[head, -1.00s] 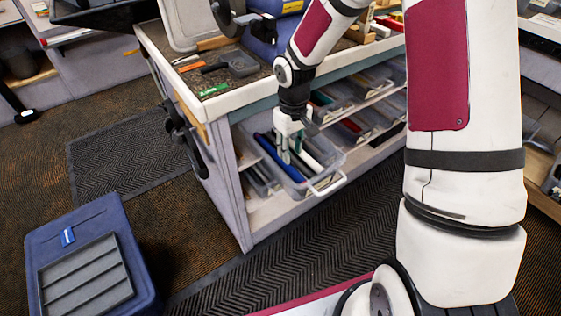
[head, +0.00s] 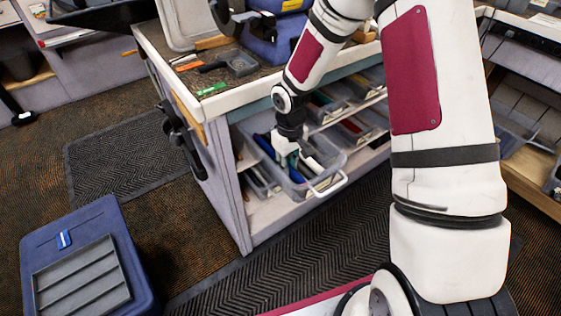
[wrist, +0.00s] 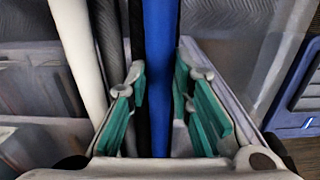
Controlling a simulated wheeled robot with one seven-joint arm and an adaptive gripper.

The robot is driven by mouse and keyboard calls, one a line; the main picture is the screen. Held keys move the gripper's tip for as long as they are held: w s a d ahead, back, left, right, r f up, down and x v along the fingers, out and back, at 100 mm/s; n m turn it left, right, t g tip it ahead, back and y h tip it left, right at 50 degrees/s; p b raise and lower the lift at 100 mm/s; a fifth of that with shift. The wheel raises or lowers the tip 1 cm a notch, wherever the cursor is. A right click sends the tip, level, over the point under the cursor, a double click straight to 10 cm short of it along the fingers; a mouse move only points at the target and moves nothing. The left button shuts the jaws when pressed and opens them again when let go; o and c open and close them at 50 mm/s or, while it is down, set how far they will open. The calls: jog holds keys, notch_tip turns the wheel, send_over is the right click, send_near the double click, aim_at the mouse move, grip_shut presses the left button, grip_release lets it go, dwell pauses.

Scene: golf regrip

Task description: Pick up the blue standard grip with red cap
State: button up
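The blue grip (wrist: 160,45) runs lengthwise up the middle of the wrist view, between the two green-padded fingers of my gripper (wrist: 158,92). The fingers are open, with a gap between the right pad and the blue grip. A black grip (wrist: 136,40) lies close along its left side, also between the fingers. No red cap shows. In the head view my gripper (head: 287,162) reaches down into the clear pulled-out bin (head: 328,183). Some blue (head: 264,146) shows at the bin's left side, and the fingertips are hidden there.
A white grip (wrist: 80,50) lies left of the black one in the wrist view. Other bins (head: 352,128) sit on the shelves beside and behind. The workbench top (head: 215,90) is above. A blue case (head: 85,215) stands on the floor at left.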

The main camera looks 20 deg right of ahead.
grip_shut()
notch_tip(320, 180, up, 10)
jog(key=p, duration=0.2)
jog(key=shift+r, duration=0.1)
dwell(0.3)
jog(key=shift+r+p, duration=1.8)
jog(key=shift+r, duration=0.65)
